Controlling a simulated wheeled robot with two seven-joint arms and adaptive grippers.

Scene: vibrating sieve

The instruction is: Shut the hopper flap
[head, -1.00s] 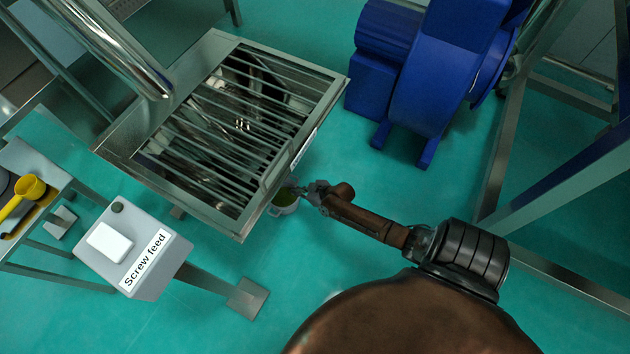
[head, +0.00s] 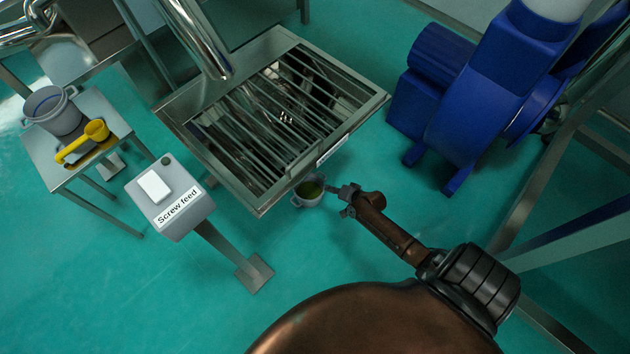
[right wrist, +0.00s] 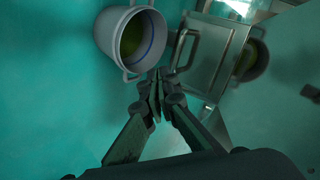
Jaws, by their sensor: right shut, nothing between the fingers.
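The steel hopper (head: 185,118) with a barred grate stands in the middle of the head view. I cannot make out its flap in that view. In the right wrist view a square metal panel (right wrist: 208,52) stands just beyond my fingers, to the right; I cannot tell whether it is the flap or how it is set. My right gripper (head: 333,190) is shut and empty, just off the hopper's front right side. Its fingertips (right wrist: 158,84) point up between a grey pot and the panel. My left gripper is not in view.
The grey two-handled pot (head: 308,203), with green contents, is below the hopper's edge; it also shows in the right wrist view (right wrist: 104,42). A blue machine (head: 470,125) stands right, a "Screw feed" post (head: 185,225) left. A side table (head: 40,160) holds a yellow scoop (head: 75,152).

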